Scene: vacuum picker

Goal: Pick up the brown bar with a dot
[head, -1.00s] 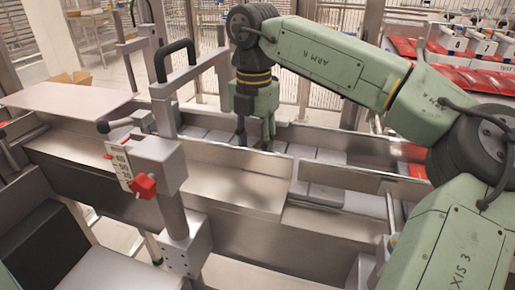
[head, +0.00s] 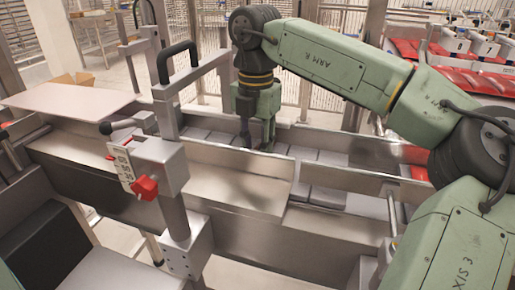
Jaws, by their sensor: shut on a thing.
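My gripper (head: 257,143) hangs down from the green arm over the trough behind the near metal wall, in the middle of the head view. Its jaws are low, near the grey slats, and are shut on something. The held thing is too small and too much hidden by the fingers and the wall edge to make out. I cannot pick out a brown bar with a dot anywhere in the head view.
Grey slats (head: 305,153) line the trough. A metal wall (head: 235,157) runs along its near side. A post with a red knob (head: 145,188) and a black-handled frame (head: 178,60) stand left of my gripper. Red trays (head: 470,72) are at the back right.

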